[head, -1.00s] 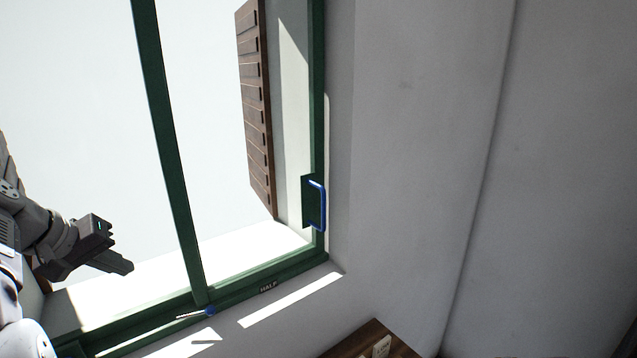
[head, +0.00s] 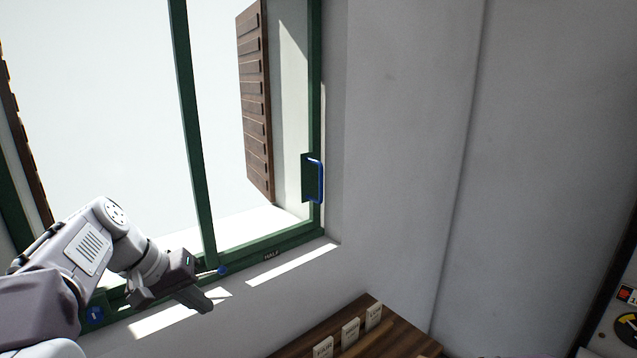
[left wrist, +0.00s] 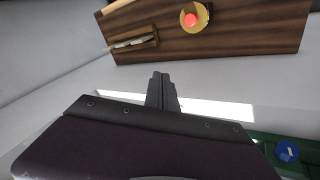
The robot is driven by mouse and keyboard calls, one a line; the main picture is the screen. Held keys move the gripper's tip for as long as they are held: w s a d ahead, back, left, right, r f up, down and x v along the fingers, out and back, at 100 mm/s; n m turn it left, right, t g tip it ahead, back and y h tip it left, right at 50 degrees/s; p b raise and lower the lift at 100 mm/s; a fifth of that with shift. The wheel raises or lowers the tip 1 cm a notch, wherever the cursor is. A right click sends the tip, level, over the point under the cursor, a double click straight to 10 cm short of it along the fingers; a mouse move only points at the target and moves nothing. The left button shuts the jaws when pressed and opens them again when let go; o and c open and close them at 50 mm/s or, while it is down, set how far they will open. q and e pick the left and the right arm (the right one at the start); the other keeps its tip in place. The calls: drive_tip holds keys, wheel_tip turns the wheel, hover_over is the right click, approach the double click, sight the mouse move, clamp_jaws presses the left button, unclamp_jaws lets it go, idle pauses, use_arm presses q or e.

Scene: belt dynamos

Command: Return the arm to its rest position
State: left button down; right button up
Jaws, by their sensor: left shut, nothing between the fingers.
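My left gripper (head: 208,301) reaches in from the lower left in the head view, in front of the window sill. Its fingers are together with nothing between them. The shut fingers also show in the left wrist view (left wrist: 161,90), pointing away from the dark gripper body. My right gripper is in neither view.
The green window frame (head: 196,130) has a blue handle (head: 320,180) at right and a blue knob (head: 223,270) low down, near my gripper. A wooden surface with several small cards (head: 350,332) lies below. A wooden panel (left wrist: 230,40) carries a red button (left wrist: 191,19).

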use_arm(q)
drive_tip(key=s+d+f+m+g+b, duration=0.1)
drive_tip(key=s+d+f+b, duration=0.15)
drive_tip(key=f, duration=0.45)
drive_tip(key=s+d+f+g+b, duration=0.1)
drive_tip(key=s+d+f+g, duration=0.1)
drive_tip(key=s+d+f, duration=0.3)
drive_tip(key=s+a+f+y, duration=0.1)
drive_tip(key=s+f+y, duration=0.1)
drive_tip(key=f, duration=0.6)
drive_tip(key=s+a+f+m+y+b, duration=0.1)
drive_tip(key=s+f+y, duration=0.1)
drive_tip(key=s+f, duration=0.3)
wheel_tip(320, 180, down, 4)
drive_tip(key=shift+s+f, duration=0.15)
drive_tip(key=shift+f, duration=0.05)
drive_tip(key=shift+s+a, duration=0.15)
idle(0.4)
